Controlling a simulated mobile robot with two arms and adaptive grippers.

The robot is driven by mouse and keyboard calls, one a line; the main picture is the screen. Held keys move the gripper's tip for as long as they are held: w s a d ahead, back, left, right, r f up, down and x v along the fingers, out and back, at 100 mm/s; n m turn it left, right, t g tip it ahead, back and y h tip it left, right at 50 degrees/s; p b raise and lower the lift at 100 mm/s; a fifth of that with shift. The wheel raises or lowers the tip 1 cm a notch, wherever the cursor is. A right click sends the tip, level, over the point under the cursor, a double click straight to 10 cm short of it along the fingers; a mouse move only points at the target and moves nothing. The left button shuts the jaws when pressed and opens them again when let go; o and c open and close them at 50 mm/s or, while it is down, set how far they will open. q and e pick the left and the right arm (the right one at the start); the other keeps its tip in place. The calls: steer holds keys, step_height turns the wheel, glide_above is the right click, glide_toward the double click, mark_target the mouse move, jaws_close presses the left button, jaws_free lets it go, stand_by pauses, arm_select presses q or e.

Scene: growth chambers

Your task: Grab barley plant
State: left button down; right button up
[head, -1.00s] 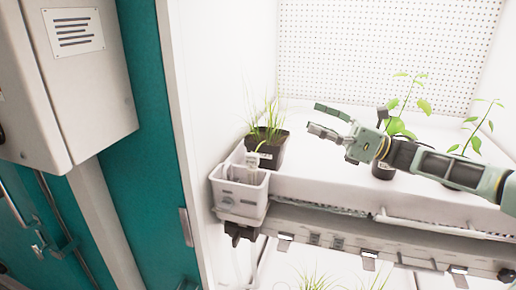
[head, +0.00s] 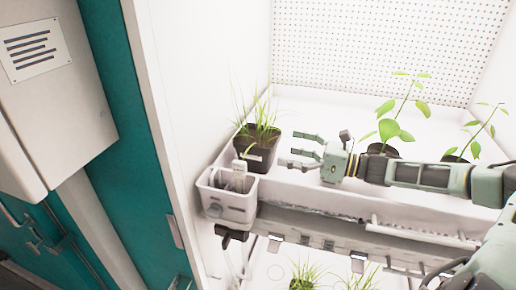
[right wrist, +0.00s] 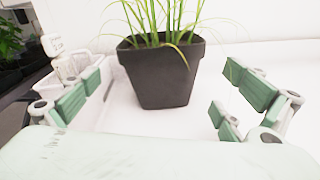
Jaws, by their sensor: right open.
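The barley plant (head: 262,128), grassy thin leaves in a black square pot (head: 257,152), stands upright at the left end of the white shelf. My right gripper (head: 300,152) is open and empty, just right of the pot, with its fingers pointing left at it. In the right wrist view the pot (right wrist: 160,75) sits ahead, between the spread green fingers (right wrist: 160,95) in the picture and apart from them. The leaf tops are cut off by that view's upper edge. My left gripper is not in view.
A white bin (head: 226,200) with tags hangs at the shelf's front left corner, close to the pot. Broad-leaved plants (head: 390,130) stand to the right, partly behind my right arm. The chamber's left wall (head: 205,80) is near the barley. More grassy plants (head: 305,277) are below.

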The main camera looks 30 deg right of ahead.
mark_target(266, 142)
steer(key=shift+w+a, duration=0.25)
steer(key=shift+w, duration=0.4)
steer(key=shift+w+a+r+p, duration=0.15)
steer(key=shift+w+p, duration=0.1)
steer(key=shift+p, duration=0.2)
steer(key=p+x, duration=0.1)
steer(key=x, duration=0.1)
steer(key=p+x, duration=0.1)
steer(key=p, duration=0.1)
steer(key=shift+w+a+r, duration=0.2)
steer(key=shift+w+r, duration=0.05)
steer(key=shift+w, duration=0.05)
steer(key=shift+w+a+f+p, duration=0.25)
steer(key=shift+w+a+p, duration=0.05)
steer(key=shift+w+p, duration=0.1)
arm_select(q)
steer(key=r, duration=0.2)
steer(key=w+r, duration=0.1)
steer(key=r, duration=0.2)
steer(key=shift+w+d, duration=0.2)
arm_select(e)
steer(key=shift+f, duration=0.1)
steer(key=shift+c, duration=0.5)
